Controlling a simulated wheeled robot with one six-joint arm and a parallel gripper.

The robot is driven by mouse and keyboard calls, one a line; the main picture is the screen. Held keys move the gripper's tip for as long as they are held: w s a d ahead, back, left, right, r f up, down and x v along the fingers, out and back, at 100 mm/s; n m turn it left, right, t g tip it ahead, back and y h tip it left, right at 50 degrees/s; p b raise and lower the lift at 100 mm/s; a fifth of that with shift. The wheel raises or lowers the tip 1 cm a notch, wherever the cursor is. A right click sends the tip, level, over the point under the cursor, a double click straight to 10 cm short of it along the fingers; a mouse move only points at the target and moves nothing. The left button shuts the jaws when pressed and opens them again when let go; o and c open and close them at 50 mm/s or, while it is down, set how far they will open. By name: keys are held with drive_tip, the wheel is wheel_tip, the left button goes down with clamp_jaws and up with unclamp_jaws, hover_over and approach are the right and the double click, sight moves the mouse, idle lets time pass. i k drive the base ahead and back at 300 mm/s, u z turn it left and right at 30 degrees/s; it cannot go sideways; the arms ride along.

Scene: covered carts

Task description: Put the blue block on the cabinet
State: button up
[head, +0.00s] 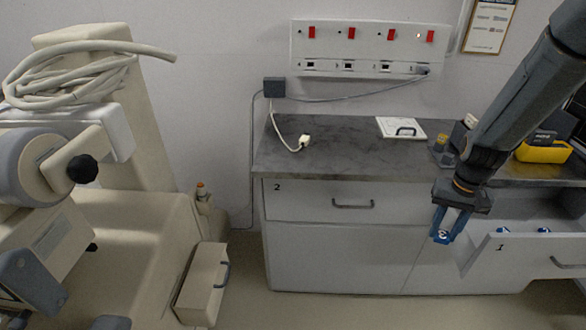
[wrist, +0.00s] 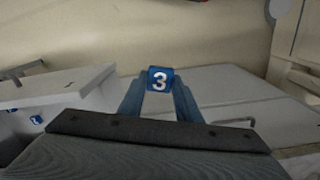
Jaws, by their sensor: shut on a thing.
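My gripper (head: 447,236) is shut on a blue block (wrist: 160,78) with a white 3 on it, held between the fingertips. In the head view the block (head: 442,237) is mostly covered by the fingers. The gripper points down in front of the cabinet (head: 330,248), below the level of its dark grey top (head: 345,148), left of the drawer marked 1 (head: 520,250). That drawer is pulled open. Blue blocks show inside it in the head view (head: 544,230) and the wrist view (wrist: 36,119).
The closed drawer marked 2 (head: 310,203) is on the left. A cable plug (head: 305,141), a white board with a handle (head: 402,128) and a yellow device (head: 542,150) lie on the top. Its middle is mostly clear. A beige machine (head: 110,240) stands at left.

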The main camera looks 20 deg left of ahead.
sight(346, 137)
drive_tip(key=u, duration=0.05)
drive_tip(key=k, duration=0.35)
drive_tip(key=u, duration=0.75)
drive_tip(key=i, duration=0.55)
drive_tip(key=z, duration=0.1)
